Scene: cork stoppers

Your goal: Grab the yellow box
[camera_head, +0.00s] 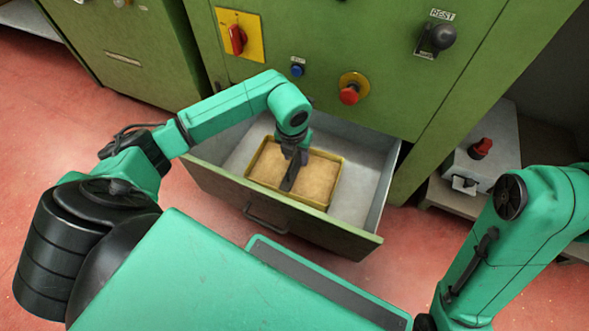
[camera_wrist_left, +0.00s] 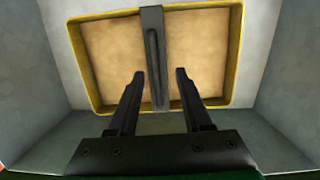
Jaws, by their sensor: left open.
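The yellow box (camera_head: 333,181) is a shallow open tray with a tan inside, lying in the open drawer (camera_head: 361,198) of the green machine. A dark grey bar-shaped handle crosses the middle of the box, seen clearly in the left wrist view (camera_wrist_left: 153,60). My left gripper (camera_head: 291,178) is over the box, pointing down. In the left wrist view its two fingers (camera_wrist_left: 158,72) are apart and empty, on either side of the handle's near end. I cannot tell the exact height above the handle. My right gripper is out of view; only its arm shows at the right.
The green machine (camera_head: 330,38) stands behind the drawer, with a red rotary switch (camera_head: 237,39), a blue button (camera_head: 297,70), a red button (camera_head: 349,94) and a black knob (camera_head: 441,37). The drawer's walls surround the box, with free floor inside to its right. A grey unit (camera_head: 487,150) stands at right.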

